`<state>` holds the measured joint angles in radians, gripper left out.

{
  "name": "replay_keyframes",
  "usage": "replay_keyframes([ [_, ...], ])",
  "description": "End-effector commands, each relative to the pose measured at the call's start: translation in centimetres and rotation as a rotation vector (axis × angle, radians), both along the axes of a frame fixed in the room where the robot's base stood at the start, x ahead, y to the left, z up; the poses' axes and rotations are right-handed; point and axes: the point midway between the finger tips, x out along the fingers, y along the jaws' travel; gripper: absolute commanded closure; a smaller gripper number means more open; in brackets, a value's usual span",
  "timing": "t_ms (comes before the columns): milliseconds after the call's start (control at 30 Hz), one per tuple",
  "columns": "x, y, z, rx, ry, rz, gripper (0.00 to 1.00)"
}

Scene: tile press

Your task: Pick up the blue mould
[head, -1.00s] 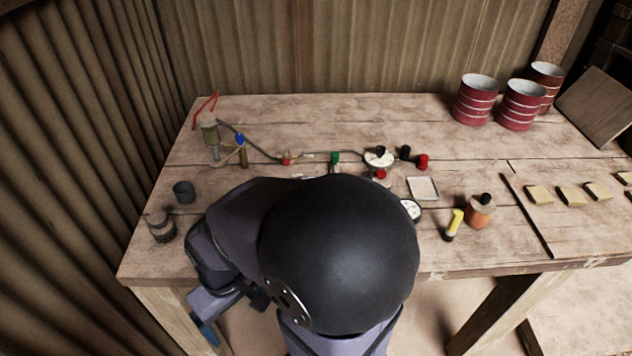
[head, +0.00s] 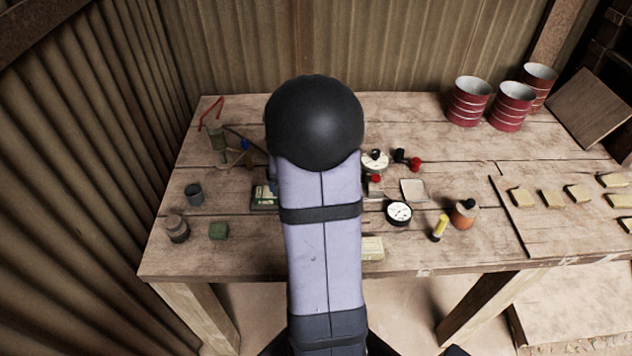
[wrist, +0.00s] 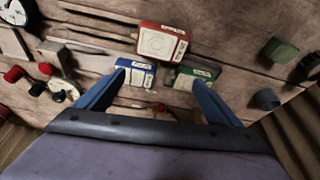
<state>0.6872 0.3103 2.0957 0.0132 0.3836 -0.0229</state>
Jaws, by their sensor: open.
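The blue mould (wrist: 135,72), a small block with a pale label on top, lies on the bench in the wrist view. The red mould (wrist: 162,42) lies above it and the green mould (wrist: 197,75) to its right. My gripper (wrist: 158,80) is open and empty, its two blue fingers spread. The left fingertip overlaps the blue mould's left end in the picture, and the right fingertip is by the green mould. I cannot tell the height above them. In the head view my arm hides the gripper and the blue mould; the green mould (head: 264,196) partly shows.
A round gauge (head: 398,212), a yellow-handled tool (head: 439,228) and an orange pot (head: 463,215) stand right of my arm. A green block (head: 218,231) and dark cups are at left. Tubing fittings lie behind. Red drums (head: 513,107) stand at the back right.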

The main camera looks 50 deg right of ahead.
Motion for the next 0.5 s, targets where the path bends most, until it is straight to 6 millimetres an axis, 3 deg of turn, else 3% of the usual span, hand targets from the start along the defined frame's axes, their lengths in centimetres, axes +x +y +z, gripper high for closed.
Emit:
replay_keyframes([
  [33,-0.4,-2.0,0.6,-0.008,-0.009,-0.041,0.12],
  [100,-0.8,-3.8,0.8,-0.017,-0.019,-0.075,0.12],
  [200,-1.2,-5.3,0.9,-0.025,-0.026,-0.103,0.12],
  [500,-1.1,-5.9,0.3,-0.028,-0.029,-0.110,0.12],
])
